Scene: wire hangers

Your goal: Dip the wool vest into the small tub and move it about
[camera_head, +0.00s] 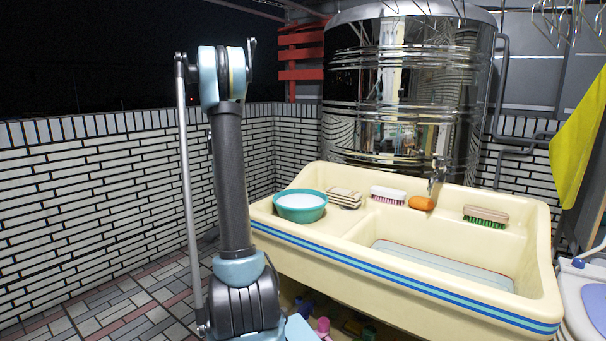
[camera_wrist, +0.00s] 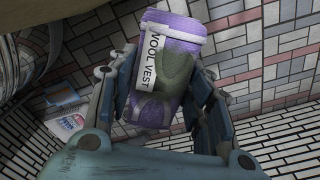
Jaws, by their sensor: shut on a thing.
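The wool vest (camera_wrist: 173,50) is a purple rolled bundle with a dull green patch and a white label reading "WOOL VEST". In the wrist view my gripper (camera_wrist: 165,88) has its two blue-grey fingers on either side of it and is shut on it. The small tub (camera_head: 300,214) is teal and round, with white contents, on the left ledge of the cream sink in the head view. The vest and my gripper cannot be made out in the head view, so their distance from the tub cannot be told. Tiled floor and brick wall show behind the vest.
The cream sink (camera_head: 400,279) has a basin at right. On its ledge lie a folded striped cloth (camera_head: 344,197), a pink-bristled brush (camera_head: 388,195), an orange soap (camera_head: 421,203) and a green-bristled brush (camera_head: 486,216). A tap (camera_head: 437,175) and shiny tank (camera_head: 405,90) stand behind.

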